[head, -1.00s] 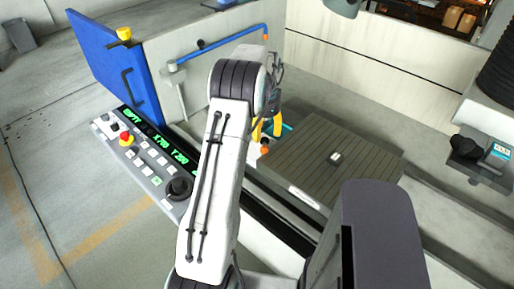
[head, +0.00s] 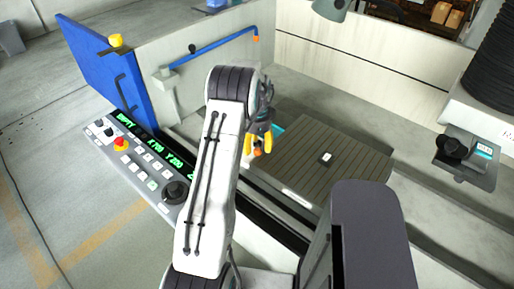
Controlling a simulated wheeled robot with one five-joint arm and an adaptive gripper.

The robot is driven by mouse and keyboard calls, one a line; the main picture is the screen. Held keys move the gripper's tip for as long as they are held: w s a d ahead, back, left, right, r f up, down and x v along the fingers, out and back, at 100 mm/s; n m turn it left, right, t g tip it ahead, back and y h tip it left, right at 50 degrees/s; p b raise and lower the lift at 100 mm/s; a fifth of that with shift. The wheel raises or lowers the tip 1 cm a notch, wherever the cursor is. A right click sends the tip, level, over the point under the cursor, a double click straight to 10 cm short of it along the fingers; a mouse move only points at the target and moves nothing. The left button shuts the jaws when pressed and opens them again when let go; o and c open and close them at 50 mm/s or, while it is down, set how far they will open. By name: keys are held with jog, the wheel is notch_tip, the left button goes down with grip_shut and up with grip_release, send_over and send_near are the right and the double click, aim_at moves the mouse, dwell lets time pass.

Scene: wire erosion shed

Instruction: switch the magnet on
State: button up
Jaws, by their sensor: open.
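The magnet appears to be the dark, grooved flat chuck (head: 335,178) right of my arm, with a small dark and white piece (head: 326,157) on its top. A small orange-tipped part (head: 257,153) sits at the chuck's left edge and may be its switch handle. My gripper (head: 258,143), with yellow fingers, is open and points down just above this part. I cannot tell whether the fingers touch it. My arm and gripper partly hide the area around it.
A control panel (head: 140,160) with a red button and green display stands left of my arm. Behind it are a blue door (head: 93,65) and a blue pipe (head: 215,44). A dark box with a knob (head: 466,158) hangs at the right. A teal part (head: 278,127) lies beside my gripper.

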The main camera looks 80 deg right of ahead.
jog(key=shift+f, duration=1.35)
jog(key=shift+c, duration=0.5)
grip_shut()
